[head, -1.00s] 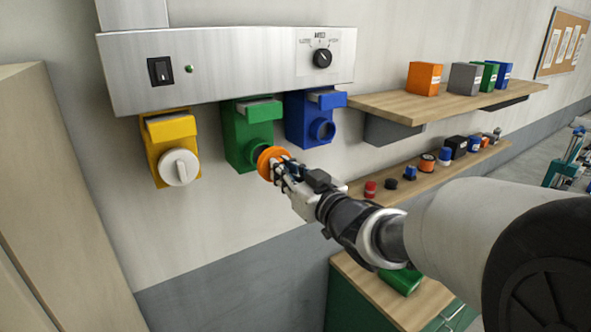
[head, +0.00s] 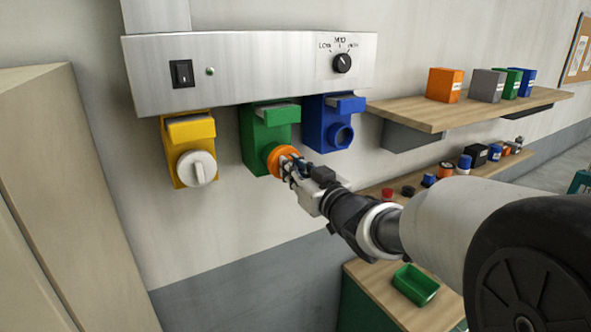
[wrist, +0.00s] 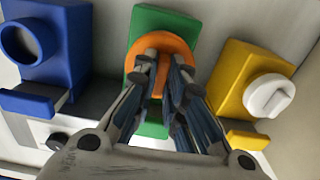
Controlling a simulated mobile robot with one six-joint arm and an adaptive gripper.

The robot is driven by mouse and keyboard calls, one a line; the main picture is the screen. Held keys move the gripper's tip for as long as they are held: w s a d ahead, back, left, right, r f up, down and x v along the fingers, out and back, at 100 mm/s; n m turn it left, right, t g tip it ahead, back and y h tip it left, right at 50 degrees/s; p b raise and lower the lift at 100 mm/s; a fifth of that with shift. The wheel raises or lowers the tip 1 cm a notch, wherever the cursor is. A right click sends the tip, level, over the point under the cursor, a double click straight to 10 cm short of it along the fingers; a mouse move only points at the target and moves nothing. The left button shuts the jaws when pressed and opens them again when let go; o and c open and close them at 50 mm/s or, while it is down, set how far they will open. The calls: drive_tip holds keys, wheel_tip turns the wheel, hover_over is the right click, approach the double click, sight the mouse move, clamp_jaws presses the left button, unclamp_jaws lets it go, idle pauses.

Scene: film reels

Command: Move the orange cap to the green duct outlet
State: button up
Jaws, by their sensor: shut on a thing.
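The orange cap (head: 282,158) is at the front of the green duct outlet (head: 259,133), covering its round opening in the head view. My gripper (head: 290,166) is shut on the cap. In the wrist view the orange cap (wrist: 172,50) lies flat against the green outlet (wrist: 160,20), behind my fingers (wrist: 163,68). The cap looks to be touching the outlet's mouth, but I cannot tell whether it is seated. My fingers hide part of the cap's face.
A yellow outlet (head: 177,140) with a white cap (head: 197,168) is on the left. A blue outlet (head: 318,115) with an open mouth is close on the right. A metal panel (head: 250,68) runs above. Shelves (head: 455,108) with boxes and small caps are at right.

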drive_tip(key=shift+x, duration=1.35)
drive_tip(key=shift+r, duration=0.1)
drive_tip(key=o, duration=0.8)
drive_tip(key=shift+c, duration=0.2)
drive_tip(key=v, duration=1.2)
drive_tip(key=s+d+f+m+g+h+b, duration=0.1)
drive_tip(key=s+d+f+m+h+b, duration=0.1)
drive_tip(key=s+d+f+h+b, duration=0.3)
drive_tip(key=s+d+f+m+g+h+b, duration=0.1)
drive_tip(key=s+d+f+m+h+b, duration=0.1)
drive_tip(key=d+f+b, duration=0.45)
drive_tip(key=s+d+f+m+g+h+b, duration=0.1)
drive_tip(key=s+d+f+m+h, duration=0.1)
drive_tip(key=s+d+f+h, duration=0.35)
drive_tip(key=s+a+f+g+y+b, duration=0.2)
drive_tip(key=s+f+g+b, duration=0.5)
drive_tip(key=s+f, duration=1)
drive_tip(key=shift+s+a+m, duration=0.35)
drive_tip(key=shift+s+m, duration=0.05)
drive_tip(key=shift+s, duration=0.05)
